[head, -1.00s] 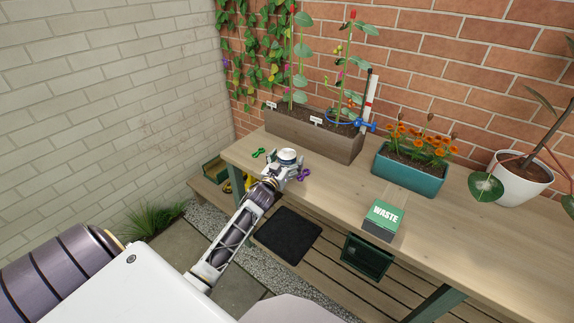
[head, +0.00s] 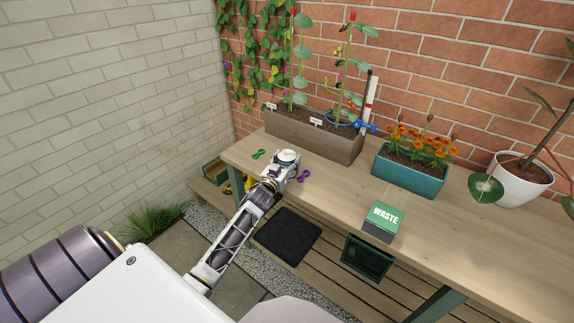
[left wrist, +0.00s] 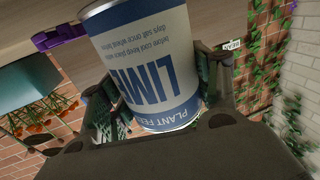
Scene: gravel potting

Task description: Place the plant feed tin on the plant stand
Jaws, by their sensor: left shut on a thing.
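The plant feed tin (left wrist: 148,62) is white and blue, with "LIME" and "PLANT FEED" lettering, and fills the middle of the left wrist view. In the head view the tin's pale top (head: 288,156) shows at the left end of the bench. My left gripper (head: 287,165) is shut on the tin; in the left wrist view its fingers (left wrist: 155,92) press on both sides. I cannot tell whether the tin touches the bench. I cannot make out a plant stand for certain. My right gripper is not in view.
The wooden bench (head: 335,188) carries a brown planter (head: 310,138), a teal flower box (head: 408,178), a green waste box (head: 383,219) and a white pot (head: 519,185). Green (head: 258,154) and purple (head: 303,176) clips lie near my left gripper. A black mat (head: 288,236) lies below.

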